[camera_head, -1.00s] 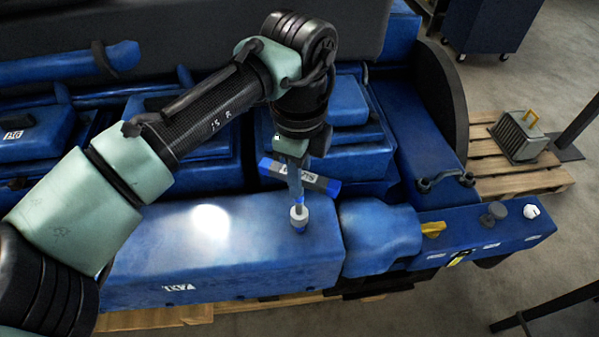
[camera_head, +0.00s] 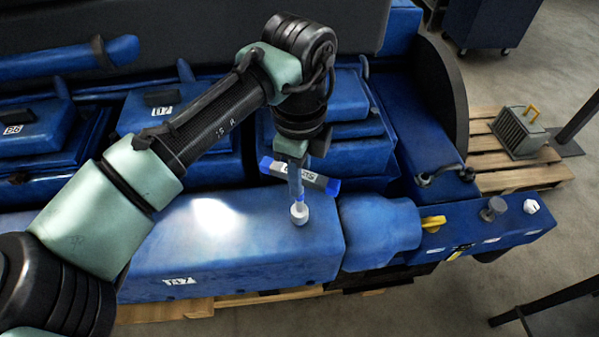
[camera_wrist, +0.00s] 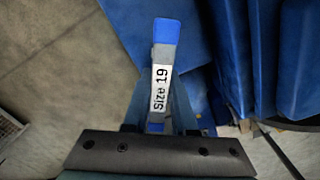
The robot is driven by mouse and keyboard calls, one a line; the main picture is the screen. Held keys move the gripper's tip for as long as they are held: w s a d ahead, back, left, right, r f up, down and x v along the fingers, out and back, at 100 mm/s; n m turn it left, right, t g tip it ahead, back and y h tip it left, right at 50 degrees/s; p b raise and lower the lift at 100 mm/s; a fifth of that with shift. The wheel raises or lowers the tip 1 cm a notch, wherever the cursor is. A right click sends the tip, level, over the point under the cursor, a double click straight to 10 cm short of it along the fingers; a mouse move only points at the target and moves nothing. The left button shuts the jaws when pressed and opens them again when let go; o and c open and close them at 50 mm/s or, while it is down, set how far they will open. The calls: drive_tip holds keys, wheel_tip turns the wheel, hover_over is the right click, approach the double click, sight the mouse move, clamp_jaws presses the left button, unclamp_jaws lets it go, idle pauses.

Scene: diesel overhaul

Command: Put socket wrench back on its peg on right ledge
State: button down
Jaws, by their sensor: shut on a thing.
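The socket wrench (camera_head: 325,182) is a grey bar with blue ends and a white label, with a shaft running down to a pale round socket end. My gripper (camera_head: 294,160) is shut on it and points down over the blue engine block. The socket end appears just above or against the block's top; I cannot tell if it touches. In the wrist view the wrench (camera_wrist: 161,75) is between the fingers of my gripper (camera_wrist: 160,125), its label reading "Size 19". The right ledge (camera_head: 470,236) is blue and carries a yellow part (camera_head: 433,222), a dark round knob (camera_head: 488,211) and a white knob (camera_head: 530,206).
The blue engine block (camera_head: 230,250) fills the front. A rounded blue housing (camera_head: 380,232) lies between the wrench and the ledge. A black curved guard (camera_head: 440,95) rises behind. A grey crate (camera_head: 518,132) stands on a wooden pallet (camera_head: 487,158) at right.

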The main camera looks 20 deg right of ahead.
drive_tip(key=shift+f, duration=0.1)
drive_tip(key=shift+f+b, duration=0.6)
drive_tip(key=shift+f, duration=0.35)
drive_tip(key=c, duration=0.6)
unclamp_jaws()
drive_tip(key=shift+c, duration=0.2)
drive_tip(key=shift+o, duration=0.2)
drive_tip(key=o, duration=0.5)
wheel_tip(320, 180, up, 9)
drive_tip(key=p, duration=0.7)
drive_tip(key=shift+r+p, duration=0.1)
drive_tip(key=shift+p, duration=0.3)
